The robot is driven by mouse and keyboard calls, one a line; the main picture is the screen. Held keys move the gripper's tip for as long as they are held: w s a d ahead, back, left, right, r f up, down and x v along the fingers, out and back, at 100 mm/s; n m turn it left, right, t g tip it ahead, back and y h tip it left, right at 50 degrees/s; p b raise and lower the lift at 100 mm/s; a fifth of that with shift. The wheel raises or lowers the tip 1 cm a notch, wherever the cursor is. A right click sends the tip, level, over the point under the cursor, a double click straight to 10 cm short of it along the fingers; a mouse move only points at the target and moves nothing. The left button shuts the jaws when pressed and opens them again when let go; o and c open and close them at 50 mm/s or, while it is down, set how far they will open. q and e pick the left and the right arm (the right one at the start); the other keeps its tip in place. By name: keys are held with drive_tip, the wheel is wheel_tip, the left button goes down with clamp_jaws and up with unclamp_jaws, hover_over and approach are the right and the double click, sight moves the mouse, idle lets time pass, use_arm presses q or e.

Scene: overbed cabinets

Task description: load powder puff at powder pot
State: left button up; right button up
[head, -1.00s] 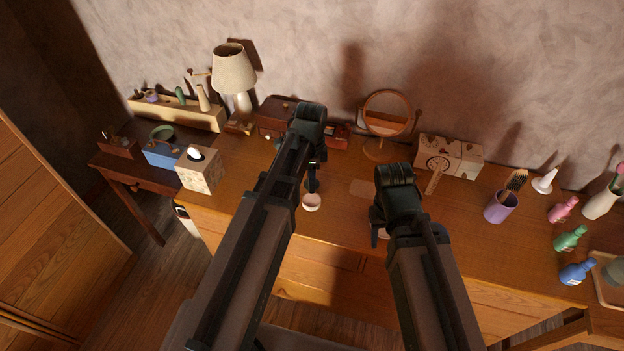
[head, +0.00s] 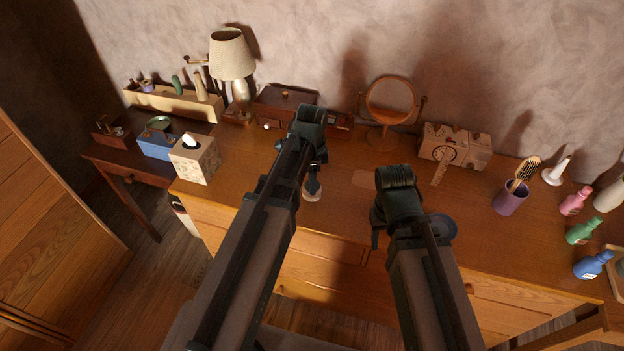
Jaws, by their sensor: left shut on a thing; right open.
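My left gripper (head: 313,184) points down over the desk, its fingertips shut at a small pale round thing (head: 312,196). This looks like the powder puff, but the fingers cover much of it. I cannot tell whether it touches the desk. I cannot make out the powder pot for sure. A dark blue round thing (head: 442,227) shows partly behind my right arm, and what it is I cannot tell. My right gripper (head: 377,232) is open and empty, low over the desk to the right of the left one; its fingers are partly hidden.
A round mirror (head: 390,100) and a wooden clock box (head: 453,147) stand at the back. A purple cup with a brush (head: 510,199) and several bottles (head: 583,231) stand at right. A tissue box (head: 195,160) and a lamp (head: 232,55) stand at left.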

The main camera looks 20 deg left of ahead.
use_arm(q)
drive_tip(key=shift+f+b, duration=0.55)
drive_tip(key=shift+b, duration=0.05)
idle(1.8)
drive_tip(key=shift+r, duration=0.1)
wheel_tip(320, 180, up, 7)
drive_tip(key=p, duration=0.7)
idle(0.8)
